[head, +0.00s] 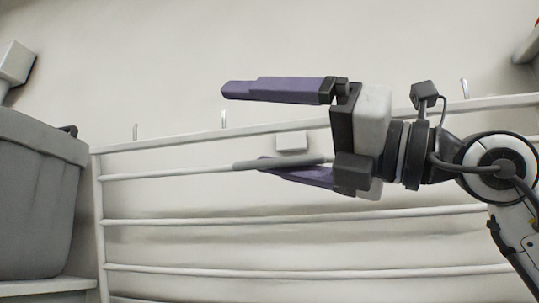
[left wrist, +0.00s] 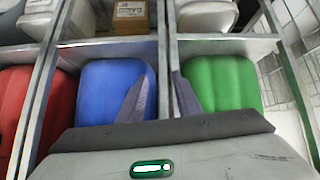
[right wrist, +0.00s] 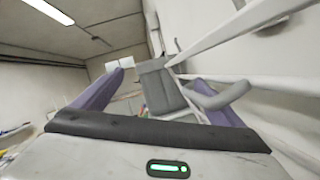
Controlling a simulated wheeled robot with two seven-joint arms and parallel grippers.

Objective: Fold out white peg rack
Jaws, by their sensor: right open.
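The white peg rack (head: 300,218) stands against the pale wall with several horizontal rails and small upright pegs along its top. A grey sleeve-like bar (head: 270,163) lies along its upper part, and it also shows in the right wrist view (right wrist: 222,97). My right gripper (head: 243,125) is open and empty in front of the rack's upper left part. Its lower finger overlaps the grey bar; I cannot tell if they touch. My left gripper (left wrist: 159,75) is open and empty in the left wrist view, over shelves away from the rack. The head view does not show it.
A grey bin (head: 40,190) stands on a ledge left of the rack; it also appears in the right wrist view (right wrist: 160,92). The left wrist view shows shelf compartments with red, blue (left wrist: 110,88) and green (left wrist: 225,85) bins and a cardboard box (left wrist: 130,17).

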